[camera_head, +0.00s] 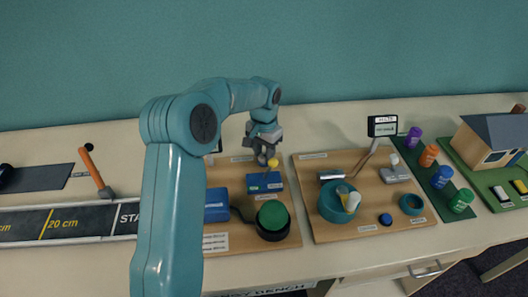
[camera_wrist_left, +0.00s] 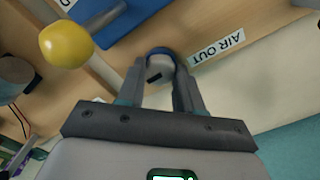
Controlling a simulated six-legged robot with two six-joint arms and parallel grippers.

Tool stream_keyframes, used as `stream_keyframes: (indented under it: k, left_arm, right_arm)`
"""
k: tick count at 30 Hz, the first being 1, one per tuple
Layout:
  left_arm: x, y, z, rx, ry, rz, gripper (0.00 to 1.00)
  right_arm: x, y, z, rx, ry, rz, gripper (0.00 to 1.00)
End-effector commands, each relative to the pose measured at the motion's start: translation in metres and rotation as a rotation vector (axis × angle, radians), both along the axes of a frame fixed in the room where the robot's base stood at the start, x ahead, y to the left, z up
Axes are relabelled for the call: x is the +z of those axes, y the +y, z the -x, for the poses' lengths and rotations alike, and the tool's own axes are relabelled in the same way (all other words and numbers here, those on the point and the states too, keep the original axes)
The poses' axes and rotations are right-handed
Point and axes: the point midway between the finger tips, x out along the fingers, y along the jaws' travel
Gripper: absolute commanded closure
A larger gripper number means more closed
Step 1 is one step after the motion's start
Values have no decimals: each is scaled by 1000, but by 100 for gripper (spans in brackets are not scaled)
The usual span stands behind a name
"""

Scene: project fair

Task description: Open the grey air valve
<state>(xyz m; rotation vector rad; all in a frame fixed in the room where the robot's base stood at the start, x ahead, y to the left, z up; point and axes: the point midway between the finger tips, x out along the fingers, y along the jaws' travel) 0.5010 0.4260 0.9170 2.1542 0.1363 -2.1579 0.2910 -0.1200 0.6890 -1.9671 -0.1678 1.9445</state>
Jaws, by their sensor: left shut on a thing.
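My left gripper (camera_head: 264,152) reaches down at the back of the left wooden board. In the left wrist view, its two fingers (camera_wrist_left: 160,88) are shut around the grey air valve (camera_wrist_left: 161,68), a grey piece with a blue ring at its far side. The valve lies beside a label reading AIR OUT (camera_wrist_left: 217,46). In the head view the valve is hidden by the gripper. Whether the valve is turned cannot be told. My right gripper is not in view.
A yellow ball-shaped knob (camera_wrist_left: 66,46) stands close to the fingers, near a blue block (camera_head: 264,182). A green dome button (camera_head: 272,214) sits towards the board's front. A second board (camera_head: 330,233) with a teal bowl (camera_head: 327,207) and a hammer-like tool lies to the right.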

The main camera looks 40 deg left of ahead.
Motion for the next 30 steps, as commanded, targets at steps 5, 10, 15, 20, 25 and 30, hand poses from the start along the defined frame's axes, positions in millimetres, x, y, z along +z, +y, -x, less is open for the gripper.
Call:
stream_keyframes:
  k: [5,10,15,20,25,30]
  left_arm:
    - [2,1,-1,3,-6,-3,95]
    - [2,1,-1,2,-6,-3,42]
    - [1,1,-1,1,-4,-1,39]
    - [2,0,0,0,-3,-1,39]
    - [24,0,-1,0,-7,-2,39]
    - [69,0,-1,0,-9,-3,39]
  right_arm:
    - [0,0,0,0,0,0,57]
    - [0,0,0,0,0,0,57]
    - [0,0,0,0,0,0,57]
    - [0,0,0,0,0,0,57]
    - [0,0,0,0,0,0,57]
    - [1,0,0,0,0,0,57]
